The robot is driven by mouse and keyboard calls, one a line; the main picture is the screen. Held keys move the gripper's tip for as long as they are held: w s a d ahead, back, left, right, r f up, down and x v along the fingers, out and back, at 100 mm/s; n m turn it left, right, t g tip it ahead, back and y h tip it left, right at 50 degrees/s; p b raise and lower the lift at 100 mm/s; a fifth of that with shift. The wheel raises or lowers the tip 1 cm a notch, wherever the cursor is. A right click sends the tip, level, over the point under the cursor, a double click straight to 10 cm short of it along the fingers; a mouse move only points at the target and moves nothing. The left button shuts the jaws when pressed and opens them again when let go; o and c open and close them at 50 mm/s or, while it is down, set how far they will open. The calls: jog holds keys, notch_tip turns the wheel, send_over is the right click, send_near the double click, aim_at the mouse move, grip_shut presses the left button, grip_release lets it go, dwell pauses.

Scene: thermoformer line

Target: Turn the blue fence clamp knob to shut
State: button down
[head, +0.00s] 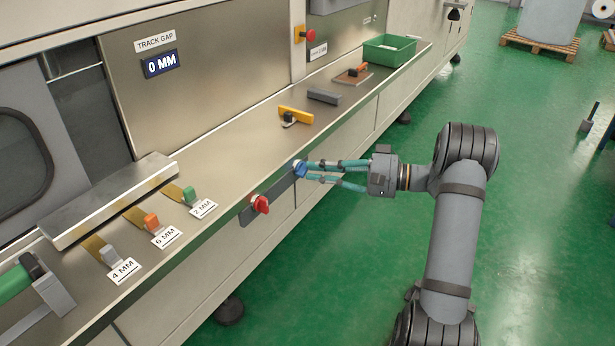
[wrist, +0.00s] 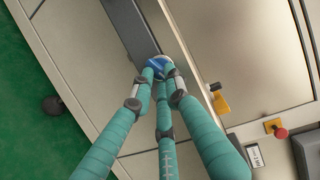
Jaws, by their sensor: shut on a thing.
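The blue fence clamp knob (head: 301,169) sits at the far end of a dark plate (head: 279,189) on the front face of the bench. My gripper (head: 304,171) reaches it from the right, with its teal fingers closed around the knob. In the wrist view the blue knob (wrist: 157,65) shows between the fingertips, partly covered by them. A pale round part shows behind it. A red knob (head: 261,204) sits at the near end of the same plate, apart from my gripper.
On the bench top lie gauge blocks with green (head: 190,194), orange (head: 151,221) and grey (head: 110,254) grips beside labels. A yellow-handled tool (head: 296,115), a grey block (head: 324,96) and a green bin (head: 390,48) stand farther back. A display (head: 161,63) reads 0 MM.

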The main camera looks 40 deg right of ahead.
jog(key=shift+w+a+r, duration=0.1)
jog(key=shift+r, duration=0.2)
jog(key=shift+f+n+b, duration=0.1)
jog(key=shift+n+b, duration=0.3)
jog(key=shift+b, duration=0.2)
jog(key=shift+n+h+b, duration=0.3)
jog(key=shift+n+b, duration=0.2)
jog(key=shift+b, duration=0.3)
jog(key=shift+a+r+n+b, duration=0.1)
jog(key=shift+r+n+b, duration=0.25)
jog(key=shift+b, duration=0.45)
jog(key=shift+f+n+b, duration=0.15)
jog(key=shift+n+b, duration=0.1)
jog(key=shift+b, duration=0.25)
jog(key=n+h+b, duration=0.1)
jog(key=b, duration=0.2)
jog(key=shift+a+g, duration=0.1)
jog(key=shift+g, duration=0.3)
jog(key=shift+r+n+b, duration=0.3)
jog(key=shift+n+b, duration=0.1)
jog(key=shift+b, duration=0.1)
